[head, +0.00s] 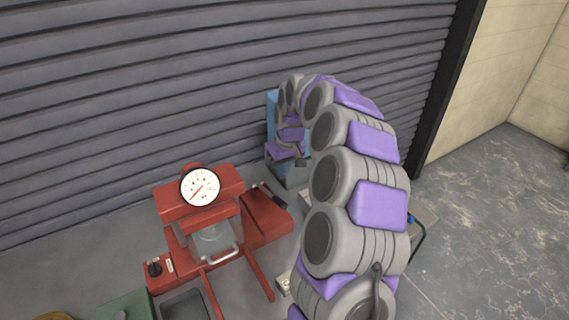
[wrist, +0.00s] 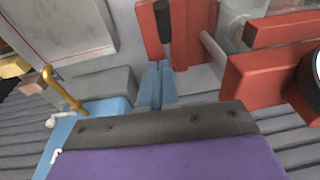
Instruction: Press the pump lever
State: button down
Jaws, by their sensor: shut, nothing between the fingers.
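The pump lever has a black handle (head: 271,196) and lies along the top of a red pump block on the right of a red press. In the wrist view the black handle (wrist: 162,20) is at the top centre, with a grey metal rod below it. My gripper (head: 300,161) is behind and to the right of the handle in the head view, partly hidden by my arm. In the wrist view its two blue fingers (wrist: 157,70) are shut and empty, pointing towards the lever. I cannot tell the exact gap between fingertips and lever.
The red press (head: 190,208) carries a round white gauge (head: 200,187) and a grey plate with a handle. A blue machine (head: 272,104) stands behind my gripper. A grey shutter wall (head: 120,90) closes off the back. Bare floor (head: 500,220) lies to the right.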

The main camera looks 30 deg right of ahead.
jog(key=f, duration=0.5)
jog(key=a+f+b, duration=0.1)
jog(key=f, duration=0.1)
jog(key=shift+s+f, duration=0.25)
jog(key=shift+s, duration=0.15)
